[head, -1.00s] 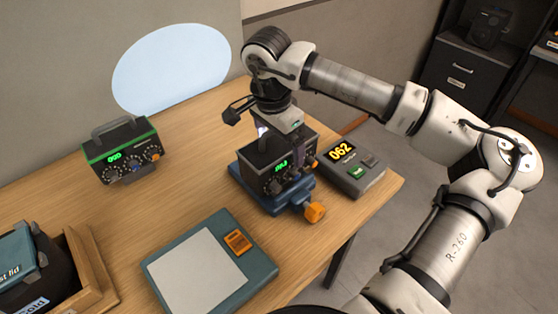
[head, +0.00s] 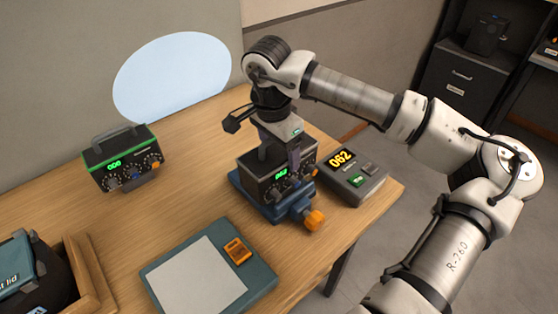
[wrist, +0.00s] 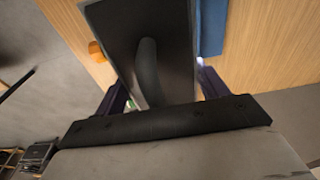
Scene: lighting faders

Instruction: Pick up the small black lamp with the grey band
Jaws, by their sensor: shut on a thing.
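The small black lamp (head: 258,169) is a box with a top handle, a green display and knobs on its front. It stands on a blue base with an orange knob (head: 314,220). My gripper (head: 283,153) comes down from above and is shut on the lamp, one finger over its front face. In the wrist view the lamp's dark top (wrist: 112,35) and its curved handle (wrist: 149,72) lie between my fingers. The grey band is hard to make out. A similar black box with a green band (head: 121,158) stands apart at the left.
A grey unit reading 062 (head: 355,178) sits close to the right of the base. A teal panel with a pale top (head: 197,275) lies in front. A wooden tray (head: 88,275) holding a dark box is at the lower left. Bare table lies between.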

